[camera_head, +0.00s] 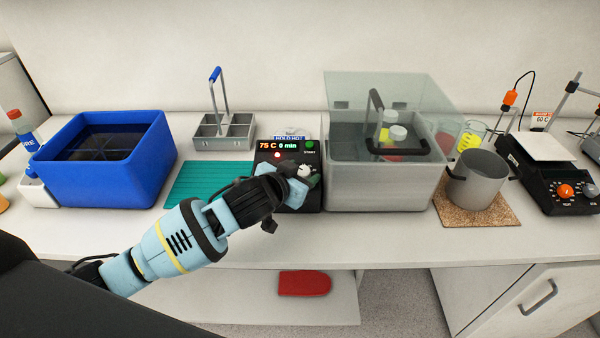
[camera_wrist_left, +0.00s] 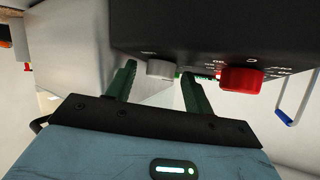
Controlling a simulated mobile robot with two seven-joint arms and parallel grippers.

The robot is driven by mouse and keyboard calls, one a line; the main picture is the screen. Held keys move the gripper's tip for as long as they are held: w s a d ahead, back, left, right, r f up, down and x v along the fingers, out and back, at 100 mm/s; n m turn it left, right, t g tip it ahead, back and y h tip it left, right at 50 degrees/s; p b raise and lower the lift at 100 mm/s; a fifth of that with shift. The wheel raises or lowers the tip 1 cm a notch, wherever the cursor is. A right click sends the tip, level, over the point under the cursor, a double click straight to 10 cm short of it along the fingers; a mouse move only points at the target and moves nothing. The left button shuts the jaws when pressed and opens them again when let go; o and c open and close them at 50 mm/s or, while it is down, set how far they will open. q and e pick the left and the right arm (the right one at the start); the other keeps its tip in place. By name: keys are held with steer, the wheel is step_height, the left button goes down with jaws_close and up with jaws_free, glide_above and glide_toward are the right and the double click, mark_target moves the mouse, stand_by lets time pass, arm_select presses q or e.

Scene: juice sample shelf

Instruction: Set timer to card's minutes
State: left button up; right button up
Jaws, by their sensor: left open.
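The black timer unit (camera_head: 265,165) stands on the bench; its display (camera_head: 278,146) reads 75 C and 0 min. A green START button (camera_head: 309,144) and a small red light (camera_head: 277,155) are on it. A card (camera_head: 290,136) behind it seems to start "HOLD HOT"; its minutes are unreadable. My left gripper (camera_head: 308,177) is at the unit's front, covering its lower part. In the left wrist view, its open fingers (camera_wrist_left: 160,88) are either side of a grey knob (camera_wrist_left: 160,69); contact cannot be told. A red knob (camera_wrist_left: 241,80) is beside them. My right gripper is out of view.
A clear-lidded bath (camera_head: 375,185) stands close on the unit's right. A teal mat (camera_head: 205,183), grey divided rack (camera_head: 222,143) and blue tub (camera_head: 105,170) are to its left. A steel pot (camera_head: 477,182) on a cork mat and a hotplate (camera_head: 550,170) are at right.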

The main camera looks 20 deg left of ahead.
arm_select(q)
steer(key=c, duration=1)
